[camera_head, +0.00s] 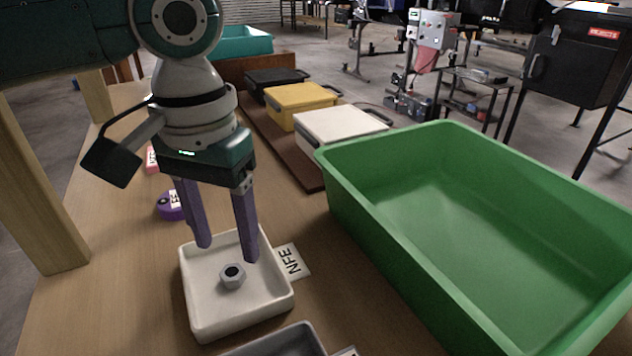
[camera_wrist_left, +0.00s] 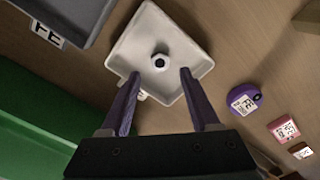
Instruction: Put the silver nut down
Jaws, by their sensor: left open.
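The silver nut (camera_head: 232,275) lies flat on the floor of a white square tray (camera_head: 190,310). In the left wrist view the nut (camera_wrist_left: 159,62) sits near the middle of the tray (camera_wrist_left: 140,30). My left gripper (camera_head: 228,250) is open and empty above the tray, with its purple fingers pointing down. In the left wrist view its fingertips (camera_wrist_left: 160,75) stand on either side of the nut, apart from it. My right gripper is not in view.
A large green bin (camera_head: 370,240) stands to the right. A label reading NFE (camera_head: 292,262) lies beside the tray. A grey tray (camera_head: 280,343) is at the near edge. A purple disc (camera_head: 168,207) lies left of the gripper. White (camera_head: 338,128), yellow (camera_head: 300,100) and black (camera_head: 276,78) cases stand behind.

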